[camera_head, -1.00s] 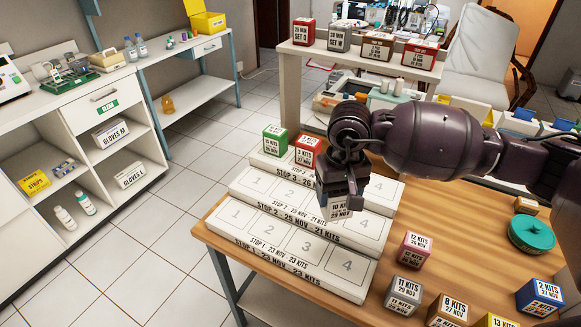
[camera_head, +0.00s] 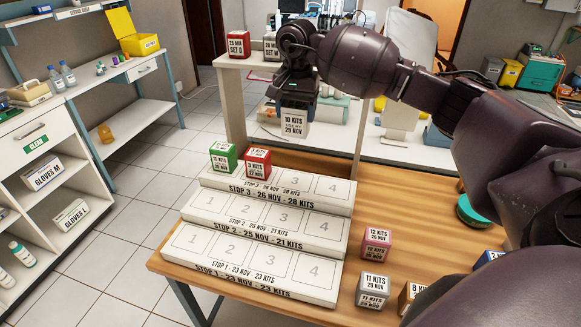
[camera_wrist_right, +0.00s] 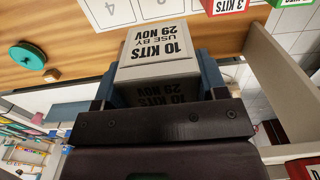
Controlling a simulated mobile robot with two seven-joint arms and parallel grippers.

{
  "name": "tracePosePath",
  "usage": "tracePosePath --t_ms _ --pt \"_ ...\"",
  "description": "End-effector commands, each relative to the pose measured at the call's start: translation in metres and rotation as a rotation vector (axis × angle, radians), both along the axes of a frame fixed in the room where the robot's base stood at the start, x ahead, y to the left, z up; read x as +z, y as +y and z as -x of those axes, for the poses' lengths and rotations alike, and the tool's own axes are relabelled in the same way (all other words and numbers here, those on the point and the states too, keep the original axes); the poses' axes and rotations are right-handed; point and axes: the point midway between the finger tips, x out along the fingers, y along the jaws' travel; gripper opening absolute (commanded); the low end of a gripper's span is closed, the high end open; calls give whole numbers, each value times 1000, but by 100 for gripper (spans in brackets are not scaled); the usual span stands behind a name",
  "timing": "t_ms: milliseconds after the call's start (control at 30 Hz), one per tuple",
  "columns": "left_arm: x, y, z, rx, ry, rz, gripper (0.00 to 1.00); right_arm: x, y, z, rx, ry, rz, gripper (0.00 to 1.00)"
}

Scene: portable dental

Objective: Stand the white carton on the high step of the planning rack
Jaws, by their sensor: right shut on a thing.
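The white carton (camera_head: 294,122), marked 10 KITS 29 NOV, is held in the air by my right gripper (camera_head: 295,100). It also shows between the fingers in the right wrist view (camera_wrist_right: 157,65). The carton hangs above and behind the planning rack (camera_head: 262,262), in front of the back shelf, touching neither as far as I can see. The rack's high step (camera_head: 322,200), marked STOP 3, bears a green carton (camera_head: 223,157) on slot 1 and a red carton (camera_head: 258,162) on slot 2. Its slots 3 and 4 are bare. My left gripper is out of view.
The middle and low steps are bare. A pink carton (camera_head: 376,243), a grey carton (camera_head: 373,290) and others stand on the table right of the rack. A raised shelf (camera_head: 232,75) with cartons stands behind the table. A green round object (camera_head: 468,211) lies farther right.

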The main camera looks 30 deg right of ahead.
Motion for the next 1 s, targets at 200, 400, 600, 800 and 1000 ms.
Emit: tracePosePath --t_ms 200,400,600,800,1000 --pt "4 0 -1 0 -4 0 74 -49 1 1 2 3 -2 41" --pt "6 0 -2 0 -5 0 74 -90 1 1 1 3 -3 41" --pt "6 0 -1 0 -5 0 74 -111 1 0 2 0 -1 41" --pt "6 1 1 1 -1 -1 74 -123 1 1 2 2 -1 41" --pt "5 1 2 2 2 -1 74 -150 1 1 2 3 -2 41"
